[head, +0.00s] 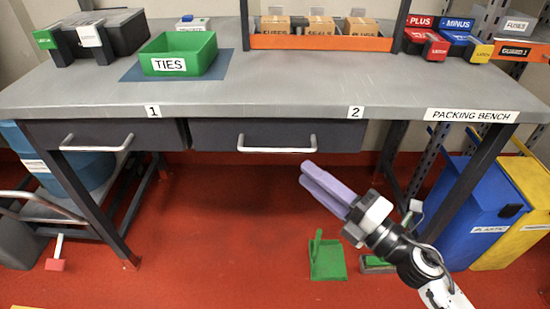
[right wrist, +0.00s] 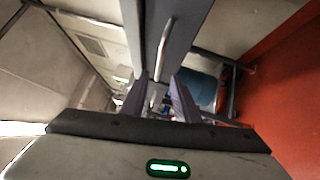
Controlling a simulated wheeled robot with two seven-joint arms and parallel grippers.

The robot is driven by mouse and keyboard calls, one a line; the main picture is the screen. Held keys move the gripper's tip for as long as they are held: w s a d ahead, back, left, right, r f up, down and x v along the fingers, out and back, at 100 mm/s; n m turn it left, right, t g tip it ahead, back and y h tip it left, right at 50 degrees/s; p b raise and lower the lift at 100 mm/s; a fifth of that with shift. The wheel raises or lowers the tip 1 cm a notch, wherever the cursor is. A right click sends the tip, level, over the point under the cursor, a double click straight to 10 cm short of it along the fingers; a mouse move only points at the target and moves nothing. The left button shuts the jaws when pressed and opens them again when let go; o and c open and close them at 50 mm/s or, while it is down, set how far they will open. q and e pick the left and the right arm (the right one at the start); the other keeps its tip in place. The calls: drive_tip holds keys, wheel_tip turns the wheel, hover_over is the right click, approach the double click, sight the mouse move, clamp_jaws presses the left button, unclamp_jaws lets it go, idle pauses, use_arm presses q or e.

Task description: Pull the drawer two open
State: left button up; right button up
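Drawer two (head: 260,131) is the dark grey right-hand drawer under the bench, below the "2" label. It looks shut. Its pale bar handle (head: 277,149) runs across the front. In the right wrist view the handle (right wrist: 163,45) shows ahead, between the lines of the fingers. My right gripper (head: 305,172), with purple fingers, is in front of and below the right end of the handle, apart from it. In the right wrist view the fingers (right wrist: 157,95) stand apart with nothing seen held. My left gripper is not in view.
Drawer one (head: 95,135) is to the left, also looking shut. The grey packing bench (head: 300,85) carries a green ties bin (head: 180,55) and parts boxes. A green dustpan (head: 327,260) stands on the red floor. Blue (head: 480,215) and yellow bins are at right. Room before the drawer is free.

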sight(279, 149)
drive_tip(key=x, duration=1)
drive_tip(key=shift+r, duration=0.15)
clamp_jaws()
